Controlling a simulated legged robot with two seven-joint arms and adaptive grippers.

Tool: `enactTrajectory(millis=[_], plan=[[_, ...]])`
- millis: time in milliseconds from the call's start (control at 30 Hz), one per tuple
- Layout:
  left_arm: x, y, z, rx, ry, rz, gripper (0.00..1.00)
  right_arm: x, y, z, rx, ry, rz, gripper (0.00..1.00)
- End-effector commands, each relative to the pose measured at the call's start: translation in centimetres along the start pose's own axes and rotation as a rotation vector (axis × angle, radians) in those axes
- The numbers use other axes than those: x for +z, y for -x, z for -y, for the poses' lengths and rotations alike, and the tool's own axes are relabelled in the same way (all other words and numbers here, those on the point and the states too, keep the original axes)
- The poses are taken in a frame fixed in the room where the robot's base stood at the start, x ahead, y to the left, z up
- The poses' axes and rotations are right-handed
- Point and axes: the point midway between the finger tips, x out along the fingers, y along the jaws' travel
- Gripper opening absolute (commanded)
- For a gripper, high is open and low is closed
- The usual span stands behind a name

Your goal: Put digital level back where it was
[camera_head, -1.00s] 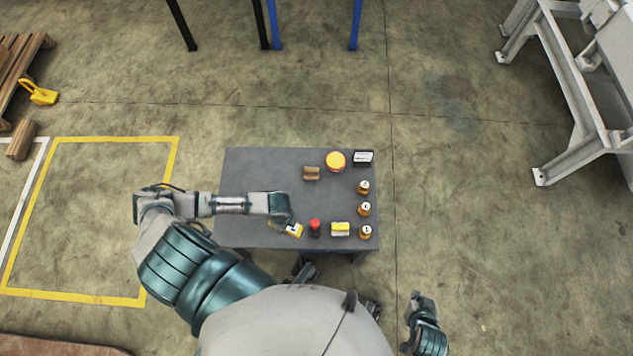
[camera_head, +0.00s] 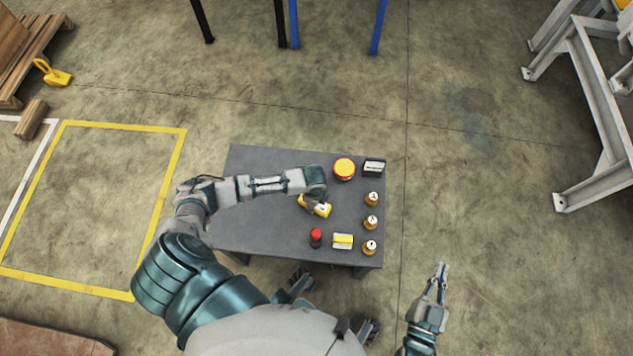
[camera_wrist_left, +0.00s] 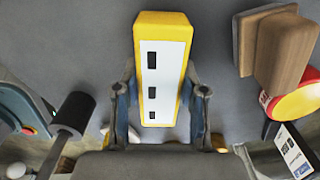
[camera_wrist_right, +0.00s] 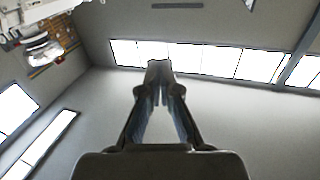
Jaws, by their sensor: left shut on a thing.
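The digital level, a yellow and white box (camera_head: 322,209), is held in my left gripper (camera_head: 314,200) over the middle of the dark table (camera_head: 260,220). In the left wrist view the level (camera_wrist_left: 162,50) stands out lengthwise between the two fingers of the left gripper (camera_wrist_left: 162,97), its white face with dark windows showing. I cannot tell whether it touches the table. My right gripper (camera_head: 442,268) hangs off the table's right side, empty. In the right wrist view the tips of the right gripper (camera_wrist_right: 160,75) are together.
A yellow-and-red round item (camera_head: 344,169) and a black-and-white box (camera_head: 374,168) stand at the back right. A red-topped item (camera_head: 316,238) and a yellow-white box (camera_head: 342,241) stand in front. A wooden block (camera_wrist_left: 280,50) is beside the level.

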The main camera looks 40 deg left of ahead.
Motion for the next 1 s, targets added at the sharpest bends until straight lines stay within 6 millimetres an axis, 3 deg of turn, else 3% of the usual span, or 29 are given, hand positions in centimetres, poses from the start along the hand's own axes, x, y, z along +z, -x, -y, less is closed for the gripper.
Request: enactTrajectory(millis=[367, 400, 500, 833, 1000], plan=[[0.0, -0.4, 0.0, -0.002, 0.0, 0.0, 0.0, -0.6, 0.0, 0.1, -0.002, -0.003, -0.041, 0.0], [0.0, -0.5, 0.0, -0.002, 0.0, 0.0, 0.46, -0.7, 0.0, 0.1, -0.002, -0.003, -0.043, 0.0], [0.0, -0.5, 0.0, -0.002, 0.0, 0.0, 0.66, -0.5, -0.2, 0.1, -0.002, -0.002, -0.039, 0.0], [0.0, -0.2, 0.0, -0.002, 0.0, -0.001, 0.66, -0.6, -0.2, 0.0, -0.001, -0.002, -0.039, 0.0], [-0.1, 1.6, 0.1, -0.006, -0.001, -0.003, 0.66, 0.6, 0.2, -0.1, 0.003, 0.005, 0.073, 0.0]])
